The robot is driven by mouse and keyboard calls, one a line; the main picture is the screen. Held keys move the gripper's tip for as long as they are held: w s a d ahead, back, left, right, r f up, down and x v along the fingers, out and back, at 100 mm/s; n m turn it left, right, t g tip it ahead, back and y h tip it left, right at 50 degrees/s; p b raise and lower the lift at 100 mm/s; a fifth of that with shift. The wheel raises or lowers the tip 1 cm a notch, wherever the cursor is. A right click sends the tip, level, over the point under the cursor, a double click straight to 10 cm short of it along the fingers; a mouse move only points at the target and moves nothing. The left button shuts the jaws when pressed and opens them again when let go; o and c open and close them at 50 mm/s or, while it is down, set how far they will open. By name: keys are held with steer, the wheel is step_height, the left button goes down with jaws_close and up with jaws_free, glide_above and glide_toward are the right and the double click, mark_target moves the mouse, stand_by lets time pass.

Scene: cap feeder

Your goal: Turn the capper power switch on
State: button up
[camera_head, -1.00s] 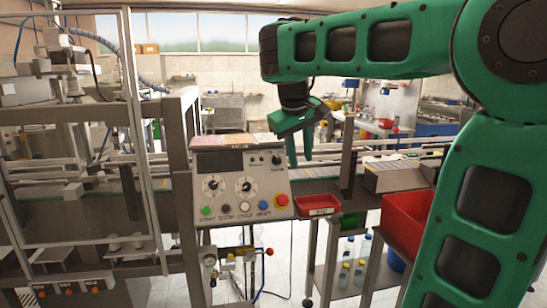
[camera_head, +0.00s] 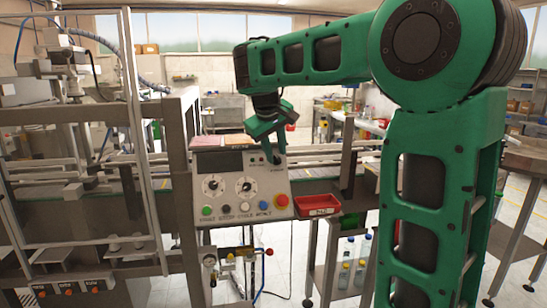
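The grey control panel (camera_head: 228,186) stands left of centre in the head view, on the front of the machine. Its small dark rotary switch at the upper right is largely covered by my gripper, so its position cannot be read. My gripper (camera_head: 274,159) points down at that upper right corner, with its fingertips over or just in front of the switch. I cannot tell whether they touch it. The fingers overlap from this angle, and I cannot make out a gap between them.
A small red tray (camera_head: 318,206) sits right of the panel. A metal frame (camera_head: 132,130) stands to the left. Conveyor rails run behind the panel.

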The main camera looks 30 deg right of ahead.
steer(key=shift+x, duration=0.9)
jaws_close()
steer(key=m+y, duration=0.1)
steer(key=m, duration=0.1)
steer(key=m+y, duration=0.1)
steer(key=m, duration=0.1)
steer(key=shift+s+d+r+m+y, duration=0.1)
steer(key=shift+d+m+y, duration=0.2)
steer(key=shift+d+y, duration=0.1)
steer(key=m+t+y, duration=0.1)
steer(key=m, duration=0.1)
steer(key=m+t+y, duration=0.1)
steer(key=m, duration=0.1)
steer(key=shift+s+d+m+y, duration=0.15)
steer(key=shift+m+y, duration=0.15)
